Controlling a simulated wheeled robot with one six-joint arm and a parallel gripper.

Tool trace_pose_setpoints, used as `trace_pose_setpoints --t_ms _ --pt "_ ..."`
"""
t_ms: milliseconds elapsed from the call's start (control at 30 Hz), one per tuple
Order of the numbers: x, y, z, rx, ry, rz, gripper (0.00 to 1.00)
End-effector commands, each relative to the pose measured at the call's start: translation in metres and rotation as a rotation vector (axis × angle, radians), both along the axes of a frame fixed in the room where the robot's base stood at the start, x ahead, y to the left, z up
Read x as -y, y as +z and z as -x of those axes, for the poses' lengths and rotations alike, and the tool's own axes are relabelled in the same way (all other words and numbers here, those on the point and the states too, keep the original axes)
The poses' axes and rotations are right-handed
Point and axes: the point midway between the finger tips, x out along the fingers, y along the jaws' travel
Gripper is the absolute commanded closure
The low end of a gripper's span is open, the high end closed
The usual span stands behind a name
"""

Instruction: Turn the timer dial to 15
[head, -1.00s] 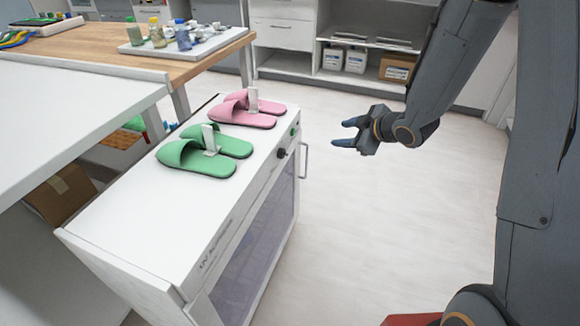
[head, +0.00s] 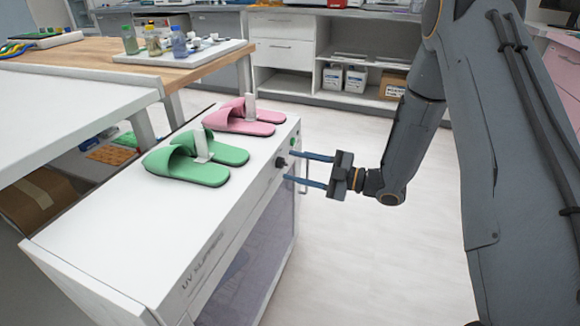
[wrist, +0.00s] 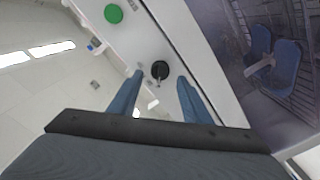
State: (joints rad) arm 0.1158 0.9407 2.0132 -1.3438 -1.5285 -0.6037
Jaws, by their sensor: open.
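The timer dial (head: 281,162) is a small black knob on the front panel of the white UV slipper cabinet (head: 110,245). In the wrist view the black dial (wrist: 160,70) lies ahead of and between my two blue fingers, with the white panel around it. My gripper (head: 305,170) is open, its fingers pointing left at the panel. The fingertips are close to the dial; I cannot tell whether they touch it. No scale numbers are readable around the dial.
A green button (wrist: 113,13) sits on the same panel. Green slippers (head: 190,165) and pink slippers (head: 243,118) stand on the cabinet top. A glazed door (head: 245,270) is below the panel. Open floor (head: 370,260) lies to the right.

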Motion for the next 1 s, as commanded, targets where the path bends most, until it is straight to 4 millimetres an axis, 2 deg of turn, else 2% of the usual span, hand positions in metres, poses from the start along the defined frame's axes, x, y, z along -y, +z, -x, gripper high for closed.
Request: trace_pose_setpoints --t_ms 200,500,767,1000 --pt "-0.019 0.0 -0.007 -0.001 0.0 0.0 0.56" --pt "-0.021 0.0 -0.008 -0.001 -0.001 0.0 0.56" --pt "-0.021 0.0 -0.008 -0.001 -0.001 0.0 0.96" --pt "-0.021 0.0 -0.008 -0.019 -0.002 -0.006 0.96"
